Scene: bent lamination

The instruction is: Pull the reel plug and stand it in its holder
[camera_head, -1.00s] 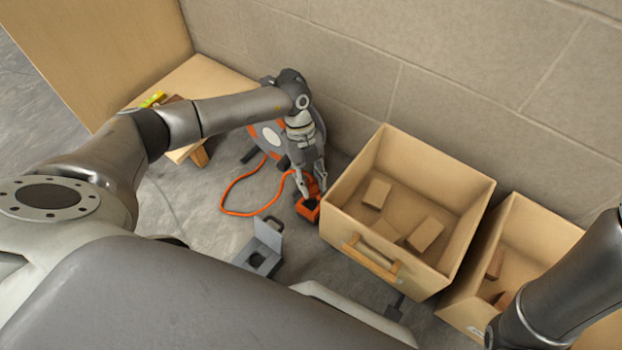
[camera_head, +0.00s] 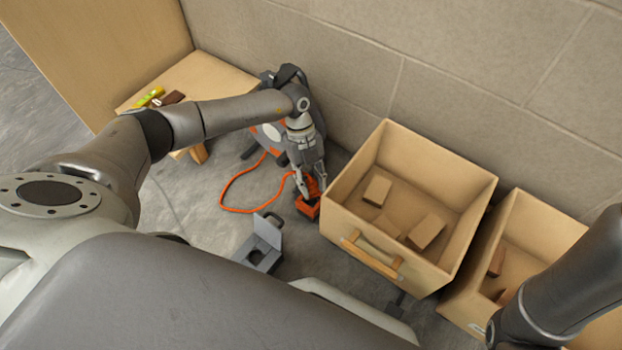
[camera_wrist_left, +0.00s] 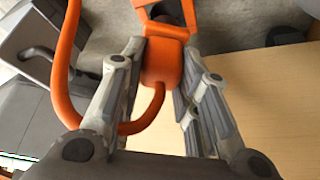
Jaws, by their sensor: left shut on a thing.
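The orange plug (camera_head: 312,187) sits between the fingers of my left gripper (camera_head: 312,188), which is shut on it, low beside the large bin. In the left wrist view the plug body (camera_wrist_left: 162,63) is between the fingers, and its orange cable loops to the left. An orange block (camera_head: 307,208) with a dark opening is just below the plug; I cannot tell whether they are joined. The reel (camera_head: 271,134) stands behind, partly hidden by my left arm. A grey box with a raised plate (camera_head: 266,232), possibly the holder, is on the floor. My right gripper is out of view.
A large wooden bin (camera_head: 352,240) with several blocks stands right of the plug, close to my left gripper. A second bin (camera_head: 455,306) is farther right. A low wooden bench (camera_head: 213,73) is at the back left, against the wall. Bare floor lies inside the cable loop.

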